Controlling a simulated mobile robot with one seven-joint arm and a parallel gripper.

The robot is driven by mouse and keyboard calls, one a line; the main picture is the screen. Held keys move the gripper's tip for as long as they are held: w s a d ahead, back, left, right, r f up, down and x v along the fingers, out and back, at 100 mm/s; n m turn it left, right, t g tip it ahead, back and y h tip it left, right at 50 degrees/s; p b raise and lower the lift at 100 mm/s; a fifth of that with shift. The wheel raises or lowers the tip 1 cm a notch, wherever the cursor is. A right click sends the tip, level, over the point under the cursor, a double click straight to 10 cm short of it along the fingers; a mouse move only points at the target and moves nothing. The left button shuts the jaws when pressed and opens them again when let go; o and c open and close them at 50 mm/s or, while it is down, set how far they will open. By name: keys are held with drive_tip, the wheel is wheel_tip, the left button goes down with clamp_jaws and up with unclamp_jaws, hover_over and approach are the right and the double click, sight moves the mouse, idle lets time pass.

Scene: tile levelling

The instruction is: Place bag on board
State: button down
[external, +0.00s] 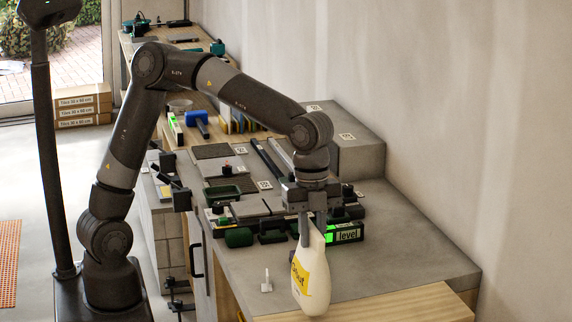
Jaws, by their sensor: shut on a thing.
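My gripper (313,224) points down at the front part of the grey worktop and is shut on the top of a white bag (317,280) with a yellow label. The bag hangs upright. A pale wooden board (405,304) lies at the front edge of the worktop, right of the bag and partly cut off by the frame. The bag's lower end overlaps the board's left part in the picture; I cannot tell whether it touches it.
Behind my gripper are a green-lit level display (347,233), dark green blocks (238,237) and grey tiles (250,207). A small white clip (266,282) stands left of the bag. A grey block (350,150) stands by the wall. The worktop's right side (415,250) is clear.

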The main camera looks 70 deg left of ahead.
sight(313, 251)
drive_tip(key=shift+w+f, duration=0.15)
drive_tip(key=shift+f, duration=2)
drive_tip(key=c, duration=1.3)
unclamp_jaws()
drive_tip(key=shift+o, duration=0.2)
